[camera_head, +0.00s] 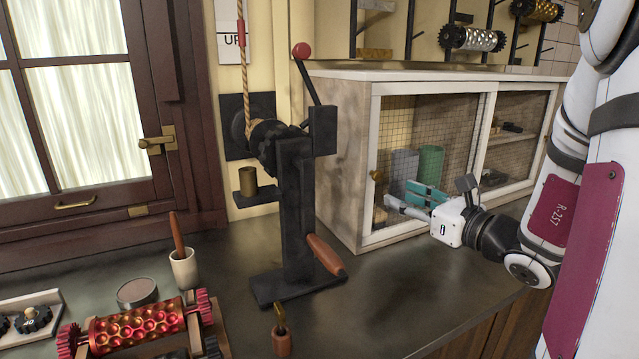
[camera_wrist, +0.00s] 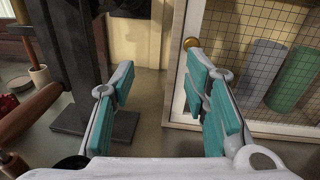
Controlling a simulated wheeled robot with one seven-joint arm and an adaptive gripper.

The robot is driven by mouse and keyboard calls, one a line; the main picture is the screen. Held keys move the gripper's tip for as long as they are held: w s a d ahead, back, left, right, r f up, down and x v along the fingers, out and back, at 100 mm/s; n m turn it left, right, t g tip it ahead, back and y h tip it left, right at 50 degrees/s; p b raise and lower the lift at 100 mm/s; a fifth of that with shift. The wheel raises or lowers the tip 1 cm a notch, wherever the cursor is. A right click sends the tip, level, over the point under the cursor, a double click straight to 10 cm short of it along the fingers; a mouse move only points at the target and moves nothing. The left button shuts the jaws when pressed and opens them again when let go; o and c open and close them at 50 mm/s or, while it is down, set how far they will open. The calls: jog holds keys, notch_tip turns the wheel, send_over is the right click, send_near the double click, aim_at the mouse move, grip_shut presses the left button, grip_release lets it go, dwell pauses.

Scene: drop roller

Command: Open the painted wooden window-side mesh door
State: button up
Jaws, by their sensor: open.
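The window-side mesh door (camera_head: 430,125) is the left door on the front of a white-framed wooden cabinet, and it looks closed. Its round brass knob (camera_head: 377,176) is on the door's left side; in the wrist view the knob (camera_wrist: 191,43) shows just beyond the right finger. My gripper (camera_head: 408,197) is in front of the door's lower part, open and empty, with teal pads. In the wrist view my gripper (camera_wrist: 160,92) has the knob near the right finger, not between the fingers. Whether a finger touches the door cannot be told.
A black lever stand (camera_head: 297,210) with a red-knobbed handle stands left of the cabinet. Grey and green rolls (camera_head: 431,162) stand behind the mesh. A red roller (camera_head: 137,326) and a cup (camera_head: 184,268) are at front left. The dark counter (camera_head: 390,290) before the cabinet is clear.

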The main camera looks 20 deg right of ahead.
aim_at(379, 176)
jog(key=w+d, duration=0.1)
jog(key=w, duration=0.3)
jog(key=w+d+m+h, duration=0.1)
jog(key=w, duration=0.4)
jog(key=w+d+m+h, duration=0.1)
jog(key=w, duration=0.3)
jog(key=shift+w+d+f+t, duration=0.1)
jog(key=shift+w+f+t, duration=0.05)
jog(key=shift+f+t, duration=0.2)
grip_shut()
